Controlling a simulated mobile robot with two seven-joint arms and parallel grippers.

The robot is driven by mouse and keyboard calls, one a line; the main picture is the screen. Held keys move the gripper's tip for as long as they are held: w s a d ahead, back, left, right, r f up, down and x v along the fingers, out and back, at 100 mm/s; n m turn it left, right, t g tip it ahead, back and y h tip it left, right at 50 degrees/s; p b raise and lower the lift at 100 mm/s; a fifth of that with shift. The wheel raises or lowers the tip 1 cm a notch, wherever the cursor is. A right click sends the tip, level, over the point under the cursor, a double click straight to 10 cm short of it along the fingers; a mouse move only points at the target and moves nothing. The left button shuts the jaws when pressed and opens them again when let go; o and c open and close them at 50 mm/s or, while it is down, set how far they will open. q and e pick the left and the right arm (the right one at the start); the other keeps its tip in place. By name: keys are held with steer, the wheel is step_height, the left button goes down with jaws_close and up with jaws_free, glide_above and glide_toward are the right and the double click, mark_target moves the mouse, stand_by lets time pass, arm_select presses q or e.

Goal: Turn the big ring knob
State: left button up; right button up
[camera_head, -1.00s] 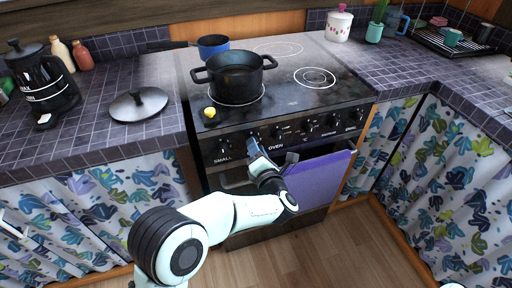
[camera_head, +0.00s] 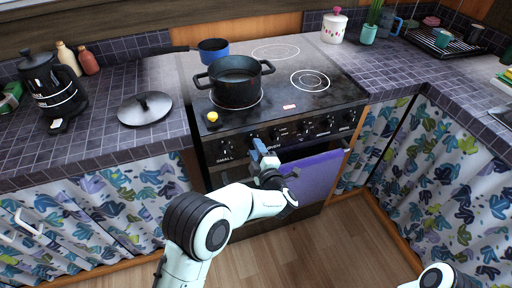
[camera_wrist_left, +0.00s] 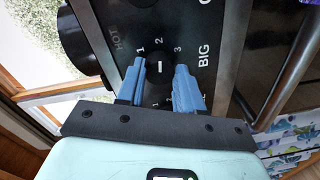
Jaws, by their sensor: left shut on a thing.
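The stove's front panel (camera_head: 340,120) carries a row of black knobs. In the left wrist view the label BIG (camera_wrist_left: 203,65) and the numbers 1, 2 and 3 surround the big ring knob (camera_wrist_left: 158,67), which shows a white mark. My left gripper (camera_wrist_left: 160,85) has its blue fingers on either side of this knob and is shut on it. In the head view my left gripper (camera_head: 262,150) is at the panel, right of the SMALL knob (camera_head: 226,148), and hides the big ring knob. My right gripper is out of view.
A black pot (camera_head: 236,88) stands on the front left ring, with a blue pan (camera_head: 213,50) behind it. A lid (camera_head: 144,108) lies on the left counter. A purple towel (camera_head: 312,178) hangs on the oven front below the panel. A yellow item (camera_head: 212,117) sits at the stovetop's edge.

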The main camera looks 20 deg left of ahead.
arm_select(q)
steer(key=shift+f+m+y+p, duration=0.1)
steer(key=shift+m+y+p, duration=0.2)
steer(key=shift+m+p, duration=3.4)
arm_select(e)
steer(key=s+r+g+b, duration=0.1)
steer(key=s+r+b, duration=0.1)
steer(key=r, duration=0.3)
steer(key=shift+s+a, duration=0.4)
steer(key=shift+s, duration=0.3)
arm_select(q)
steer(key=m, duration=0.2)
steer(key=shift+m, duration=0.3)
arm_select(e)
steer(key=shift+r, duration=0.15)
arm_select(q)
steer(key=o, duration=1)
steer(key=shift+s+d, duration=0.1)
steer(key=shift+s, duration=0.05)
steer(key=v, duration=1.3)
steer(key=shift+s, duration=0.1)
